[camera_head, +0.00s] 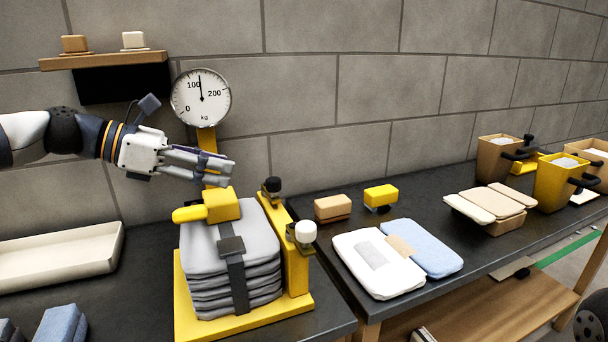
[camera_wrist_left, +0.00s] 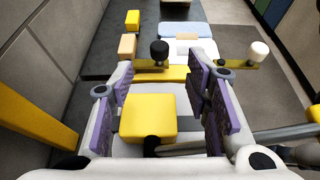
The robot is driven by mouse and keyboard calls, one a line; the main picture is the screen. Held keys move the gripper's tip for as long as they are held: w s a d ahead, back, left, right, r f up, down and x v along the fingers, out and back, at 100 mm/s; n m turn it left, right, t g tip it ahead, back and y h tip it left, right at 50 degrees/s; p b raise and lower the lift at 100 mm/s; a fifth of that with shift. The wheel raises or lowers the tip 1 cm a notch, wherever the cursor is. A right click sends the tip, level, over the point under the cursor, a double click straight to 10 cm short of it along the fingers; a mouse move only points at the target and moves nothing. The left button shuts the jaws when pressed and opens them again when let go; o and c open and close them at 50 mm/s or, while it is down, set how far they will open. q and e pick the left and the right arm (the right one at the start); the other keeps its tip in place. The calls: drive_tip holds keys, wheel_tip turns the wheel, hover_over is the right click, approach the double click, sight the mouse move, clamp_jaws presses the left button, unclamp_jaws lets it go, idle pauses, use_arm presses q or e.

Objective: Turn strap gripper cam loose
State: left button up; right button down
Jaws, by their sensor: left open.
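A yellow block (camera_head: 222,205) with a rounded yellow handle (camera_head: 190,214) sits on top of a stack of folded grey bags (camera_head: 205,260). It looks like the strap gripper cam. A dark strap (camera_head: 237,275) with a buckle (camera_head: 231,246) runs down the front of the stack. My left gripper (camera_head: 228,172) is open and empty, just above and behind the block. In the left wrist view the yellow block (camera_wrist_left: 148,118) appears between the spread purple-padded fingers (camera_wrist_left: 168,85), with visible clearance; contact cannot be told. My right gripper is not in view.
A yellow frame (camera_head: 297,265) beside the stack carries a black knob (camera_head: 272,185) and a white knob (camera_head: 305,231). A dial scale (camera_head: 201,97) stands behind. A cream tray (camera_head: 60,260) lies left.

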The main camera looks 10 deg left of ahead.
sight(274, 179)
use_arm(q)
drive_tip(key=shift+w+d+f, duration=0.15)
drive_tip(key=shift+f, duration=0.05)
drive_tip(key=shift+w+d+f+b, duration=0.3)
drive_tip(key=shift+w+d+f, duration=0.05)
drive_tip(key=shift+d+f, duration=0.2)
drive_tip(key=shift+w+d+f+b, duration=0.25)
drive_tip(key=shift+w+d+f, duration=0.1)
drive_tip(key=shift+d+f, duration=0.15)
drive_tip(key=b+x, duration=0.1)
drive_tip(key=x, duration=0.6)
drive_tip(key=shift+r, duration=0.2)
drive_tip(key=shift+w+d, duration=0.35)
drive_tip(key=shift+d, duration=0.05)
drive_tip(key=shift+r, duration=0.1)
clamp_jaws()
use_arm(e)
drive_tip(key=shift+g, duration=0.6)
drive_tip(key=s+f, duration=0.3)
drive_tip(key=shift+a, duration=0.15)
